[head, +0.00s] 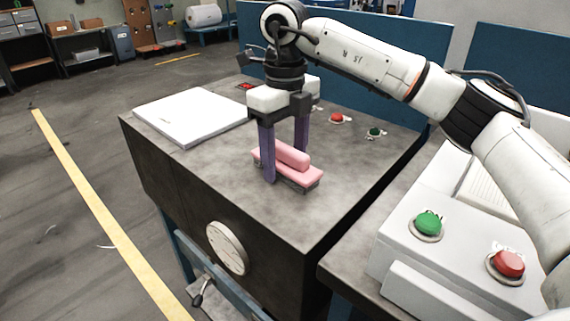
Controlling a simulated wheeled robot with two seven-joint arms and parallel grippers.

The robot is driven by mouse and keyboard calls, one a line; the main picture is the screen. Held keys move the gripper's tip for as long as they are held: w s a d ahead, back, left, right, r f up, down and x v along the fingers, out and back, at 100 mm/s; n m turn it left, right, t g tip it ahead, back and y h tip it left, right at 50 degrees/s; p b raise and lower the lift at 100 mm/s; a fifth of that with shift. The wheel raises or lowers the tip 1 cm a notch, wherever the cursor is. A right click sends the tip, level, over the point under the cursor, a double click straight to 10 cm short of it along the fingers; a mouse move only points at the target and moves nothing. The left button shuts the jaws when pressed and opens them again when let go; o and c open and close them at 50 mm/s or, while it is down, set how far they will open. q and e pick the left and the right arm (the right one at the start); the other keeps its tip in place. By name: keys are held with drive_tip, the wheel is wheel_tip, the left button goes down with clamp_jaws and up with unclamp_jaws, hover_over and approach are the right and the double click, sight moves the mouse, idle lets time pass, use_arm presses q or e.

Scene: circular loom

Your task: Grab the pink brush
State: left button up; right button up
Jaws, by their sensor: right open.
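The pink brush (289,162) lies flat on the dark grey machine top (330,210), a little right of its middle. It has a pink handle block on a wider pink base with a dark underside. My right gripper (285,165) points straight down over it and is open. Its two purple fingers are lowered on either side of the brush, one on the near side and one on the far side. The near finger hides part of the brush's left end. I cannot tell whether either finger touches it. My left gripper is not in view.
A white flat panel (192,116) lies on the top at left. A red button (337,118) and a green button (375,132) sit behind the brush. At right, a white control box (405,250) carries a green button (428,223) and a red button (509,263).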

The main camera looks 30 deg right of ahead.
drive_tip(key=shift+f, duration=0.1)
drive_tip(key=c, duration=1.1)
